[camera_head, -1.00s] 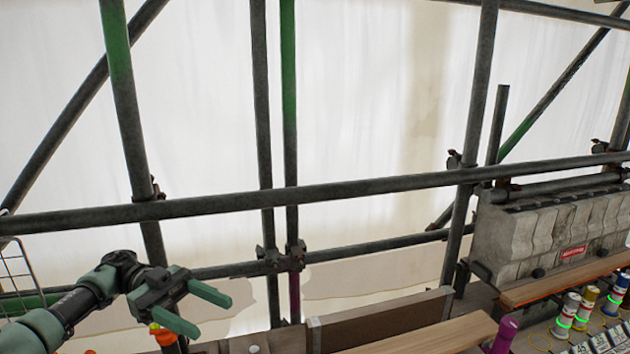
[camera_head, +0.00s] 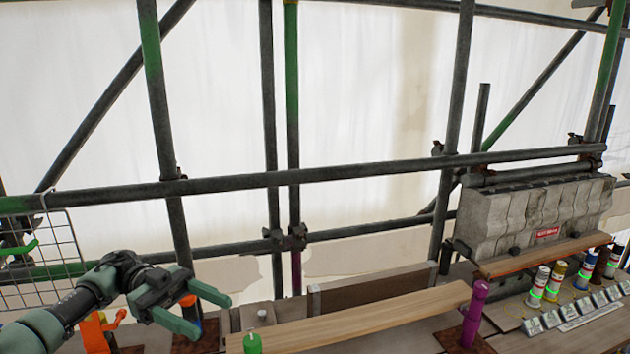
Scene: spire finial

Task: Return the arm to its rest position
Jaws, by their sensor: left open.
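My left arm comes in from the lower left. My right gripper is not in view.
Scaffold poles and a long horizontal rail (camera_head: 300,178) stand before white sheeting. A wooden plank (camera_head: 360,317), a purple post (camera_head: 474,312), a concrete block (camera_head: 530,215) and several spray cans (camera_head: 540,281) fill the lower right.

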